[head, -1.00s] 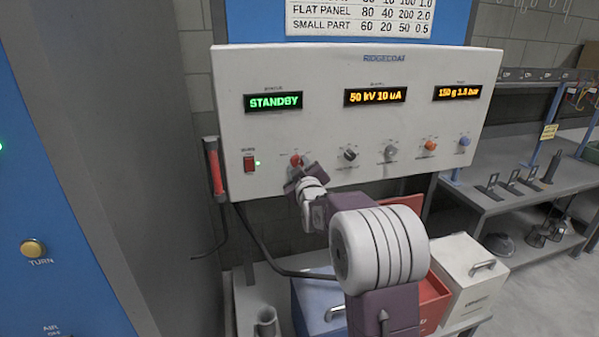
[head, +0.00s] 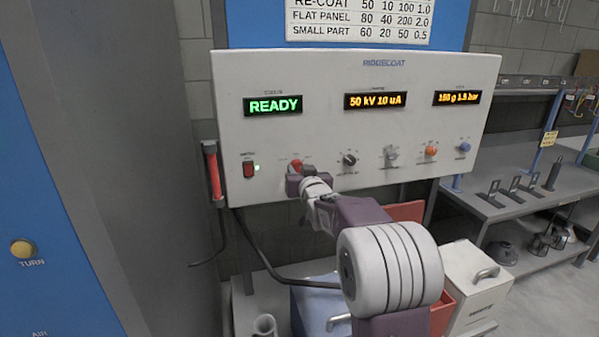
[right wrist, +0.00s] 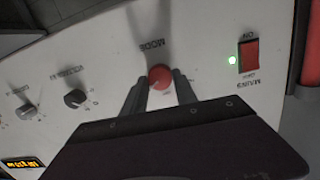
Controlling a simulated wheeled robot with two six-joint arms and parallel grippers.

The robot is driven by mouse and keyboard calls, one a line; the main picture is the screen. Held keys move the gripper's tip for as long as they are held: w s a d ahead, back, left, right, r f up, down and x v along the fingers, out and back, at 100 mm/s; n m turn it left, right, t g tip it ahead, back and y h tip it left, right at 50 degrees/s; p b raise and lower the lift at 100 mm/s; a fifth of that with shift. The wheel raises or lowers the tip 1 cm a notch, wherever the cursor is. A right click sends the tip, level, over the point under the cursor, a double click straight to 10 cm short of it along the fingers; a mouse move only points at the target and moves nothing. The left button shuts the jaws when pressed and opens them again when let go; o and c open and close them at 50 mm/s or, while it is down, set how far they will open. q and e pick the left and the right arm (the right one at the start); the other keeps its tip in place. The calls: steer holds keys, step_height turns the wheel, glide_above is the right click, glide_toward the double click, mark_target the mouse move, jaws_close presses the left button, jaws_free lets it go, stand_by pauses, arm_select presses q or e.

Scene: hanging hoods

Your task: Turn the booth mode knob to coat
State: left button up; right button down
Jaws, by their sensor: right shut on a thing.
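The red mode knob (head: 296,164) is on the lower left of the white control panel (head: 330,125). In the right wrist view the knob (right wrist: 160,77) sits between the two dark fingers of my right gripper (right wrist: 160,88), under the word MODE. My right gripper (head: 297,177) is shut on the knob. The knob's pointer and position marks are mostly hidden by the fingers. The green status display (head: 273,106) reads READY. My left gripper is not in view.
A lit red mains switch (head: 249,169) is left of the knob, and a black knob (head: 349,160) is to its right. A blue box (head: 318,305) and a white box (head: 478,285) stand below.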

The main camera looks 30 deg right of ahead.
steer(key=shift+r, duration=0.1)
stand_by(0.4)
steer(key=c, duration=1)
jaws_free()
steer(key=shift+o, duration=0.2)
steer(key=b+v, duration=0.1)
steer(key=v, duration=0.8)
steer(key=shift+b, duration=0.4)
